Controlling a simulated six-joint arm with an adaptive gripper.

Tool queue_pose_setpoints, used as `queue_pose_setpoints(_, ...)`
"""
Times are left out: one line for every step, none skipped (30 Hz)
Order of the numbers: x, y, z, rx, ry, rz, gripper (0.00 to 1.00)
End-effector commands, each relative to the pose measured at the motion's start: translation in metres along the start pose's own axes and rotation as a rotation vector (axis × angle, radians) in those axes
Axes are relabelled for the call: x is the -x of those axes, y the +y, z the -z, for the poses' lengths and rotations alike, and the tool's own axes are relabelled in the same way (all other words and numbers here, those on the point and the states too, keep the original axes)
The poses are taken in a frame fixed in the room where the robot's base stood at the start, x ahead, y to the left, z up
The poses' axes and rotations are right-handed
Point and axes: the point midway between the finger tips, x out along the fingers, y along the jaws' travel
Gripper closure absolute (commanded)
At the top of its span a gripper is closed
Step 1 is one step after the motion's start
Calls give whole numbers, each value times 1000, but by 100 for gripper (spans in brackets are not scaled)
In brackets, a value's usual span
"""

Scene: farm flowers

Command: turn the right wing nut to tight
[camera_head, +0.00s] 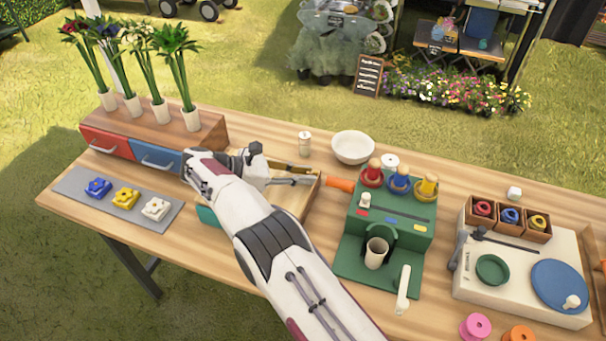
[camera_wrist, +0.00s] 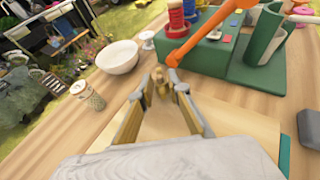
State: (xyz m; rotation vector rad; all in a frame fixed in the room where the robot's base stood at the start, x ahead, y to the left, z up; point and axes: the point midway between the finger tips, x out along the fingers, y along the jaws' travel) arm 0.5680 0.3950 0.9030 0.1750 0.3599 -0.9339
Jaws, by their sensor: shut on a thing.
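The pale wooden press board (camera_head: 298,201) lies on the table left of the green stand, with a teal part (camera_head: 206,215) showing at its left. My gripper (camera_head: 311,178) reaches over the board's far right part. In the wrist view, the two fingertips (camera_wrist: 167,79) are close together around a small brass piece, the right wing nut (camera_wrist: 183,88), at the board's far edge (camera_wrist: 236,116). The fingers hide much of the nut, so its turn angle cannot be told. My arm covers part of the board in the head view; no other wing nut shows clearly.
A white bowl (camera_head: 353,147) and a small jar (camera_head: 305,143) stand behind. Drawers (camera_head: 154,157) with flowers stand at the left.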

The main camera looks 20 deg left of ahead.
Motion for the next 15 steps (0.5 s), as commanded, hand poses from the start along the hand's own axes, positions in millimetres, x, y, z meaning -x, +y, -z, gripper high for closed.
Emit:
queue_pose_setpoints(3, 7, -6, -19, -1, -18, 100)
queue_pose_setpoints(4, 8, -6, -21, 0, -15, 100)
queue_pose_setpoints(4, 7, -6, -22, 0, -9, 100)
queue_pose_setpoints(3, 7, -6, -24, 0, -4, 100)
queue_pose_setpoints(4, 7, -6, -26, 1, -1, 100)
queue_pose_setpoints(4, 6, -6, -28, 2, 4, 100)
queue_pose_setpoints(4, 6, -6, -29, 2, 7, 100)
queue_pose_setpoints(4, 6, -6, -30, 3, 11, 100)
queue_pose_setpoints(4, 5, -6, -32, 3, 15, 100)
queue_pose_setpoints(4, 5, -6, -33, 4, 18, 100)
queue_pose_setpoints(4, 5, -6, -34, 4, 21, 100)
queue_pose_setpoints(4, 4, -6, -36, 5, 23, 100)
queue_pose_setpoints(4, 4, -6, -36, 6, 25, 100)
queue_pose_setpoints(4, 4, -5, -36, 6, 27, 100)
queue_pose_setpoints(4, 3, -5, -37, 7, 30, 100)
